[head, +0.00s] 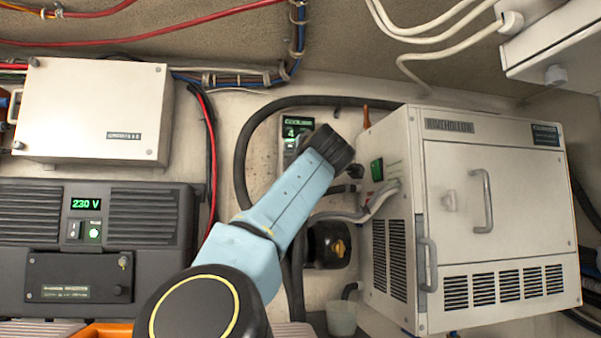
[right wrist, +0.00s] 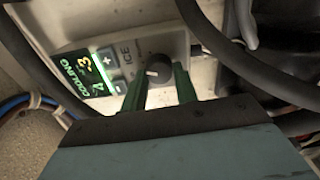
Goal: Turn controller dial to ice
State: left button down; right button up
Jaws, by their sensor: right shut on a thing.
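The controller (head: 296,127) is a small grey unit on the back wall with a lit green display; in the head view its lower part is hidden by my right gripper (head: 329,148). In the right wrist view the controller (right wrist: 177,43) shows a display (right wrist: 84,78) reading COOLING with a 4 and what looks like -3, plus and minus buttons, and the word ICE. The round dark dial (right wrist: 156,70) has a white pointer mark. The green fingers of my right gripper (right wrist: 159,75) are shut on the dial, one on each side. My left gripper is not in view.
A large white cabinet (head: 497,196) with vents and handles stands right of the arm. A white box (head: 92,110) and a dark unit showing 230 V (head: 86,204) are at left. Black hoses (head: 243,150) loop closely around the controller.

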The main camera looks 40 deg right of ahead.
dwell(0.3)
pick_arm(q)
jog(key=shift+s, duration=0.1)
pick_arm(e)
jog(key=o, duration=1)
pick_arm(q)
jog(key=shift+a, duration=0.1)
pick_arm(e)
jog(key=shift+s, duration=0.15)
pick_arm(q)
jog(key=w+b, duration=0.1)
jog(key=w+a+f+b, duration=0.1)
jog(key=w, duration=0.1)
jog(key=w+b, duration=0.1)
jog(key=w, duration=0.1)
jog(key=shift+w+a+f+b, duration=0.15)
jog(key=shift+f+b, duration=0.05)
jog(key=shift+b, duration=0.2)
pick_arm(e)
jog(key=v, duration=1.3)
jog(key=shift+r, duration=0.1)
